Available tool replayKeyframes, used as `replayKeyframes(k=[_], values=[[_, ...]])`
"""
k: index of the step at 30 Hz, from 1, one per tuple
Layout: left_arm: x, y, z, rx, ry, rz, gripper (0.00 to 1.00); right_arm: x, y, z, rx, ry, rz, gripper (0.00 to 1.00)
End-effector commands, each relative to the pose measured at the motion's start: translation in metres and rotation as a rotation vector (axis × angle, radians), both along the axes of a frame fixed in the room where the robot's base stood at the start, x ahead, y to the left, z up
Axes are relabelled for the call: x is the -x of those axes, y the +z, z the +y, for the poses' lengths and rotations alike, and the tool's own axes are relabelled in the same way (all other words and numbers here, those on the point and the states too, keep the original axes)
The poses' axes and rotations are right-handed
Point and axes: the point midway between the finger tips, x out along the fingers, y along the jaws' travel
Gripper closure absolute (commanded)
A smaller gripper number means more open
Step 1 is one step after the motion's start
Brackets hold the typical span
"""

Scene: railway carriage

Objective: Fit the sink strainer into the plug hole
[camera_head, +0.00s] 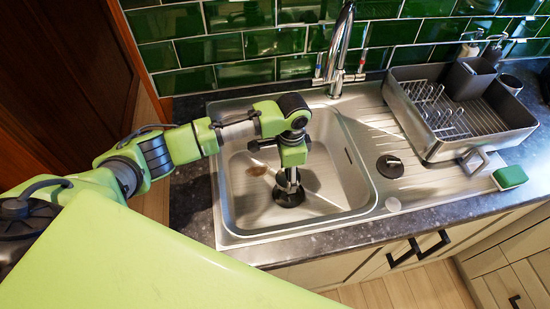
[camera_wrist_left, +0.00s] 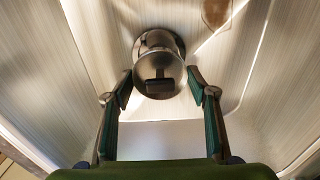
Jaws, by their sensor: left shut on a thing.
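My left gripper (camera_head: 290,182) reaches down into the sink basin (camera_head: 240,205) and points at its floor. In the left wrist view its two fingers (camera_wrist_left: 160,88) are shut on the sink strainer (camera_wrist_left: 158,70), a round steel piece with a dark block on its near face. A second rounded metal edge shows just behind it. In the head view a dark round patch (camera_head: 289,199) lies on the basin floor right under the gripper, where the plug hole appears to be. The hole's opening is mostly hidden, and I cannot tell whether the strainer touches it. My right gripper is not in view.
A chrome tap (camera_head: 340,45) stands behind the basin. A black round plug (camera_head: 390,167) lies on the drainboard, with a dish rack (camera_head: 455,148) and a green sponge (camera_head: 509,177) farther right. A brown stain (camera_head: 257,171) marks the basin floor. Basin walls surround the gripper.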

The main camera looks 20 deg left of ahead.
Motion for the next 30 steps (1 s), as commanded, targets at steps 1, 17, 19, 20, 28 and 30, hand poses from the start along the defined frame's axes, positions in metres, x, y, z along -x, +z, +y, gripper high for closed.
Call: replayKeyframes(k=[1,17,19,20,28,30], values=[[0.000,0.001,-0.004,0.001,-0.002,0.000,0.76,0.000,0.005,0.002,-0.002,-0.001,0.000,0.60],[0.001,-0.001,-0.006,0.000,-0.003,-0.001,0.76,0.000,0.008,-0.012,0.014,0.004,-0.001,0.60],[0.001,0.000,-0.006,0.001,-0.003,-0.001,0.76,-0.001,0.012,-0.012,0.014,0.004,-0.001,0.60],[0.001,0.000,-0.006,0.000,-0.003,0.000,0.76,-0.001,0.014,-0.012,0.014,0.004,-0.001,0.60],[0.001,-0.025,-0.006,0.001,-0.003,0.000,0.76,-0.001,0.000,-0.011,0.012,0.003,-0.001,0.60],[0.001,-0.033,-0.006,0.001,-0.002,-0.001,0.76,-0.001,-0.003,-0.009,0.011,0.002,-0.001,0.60]])
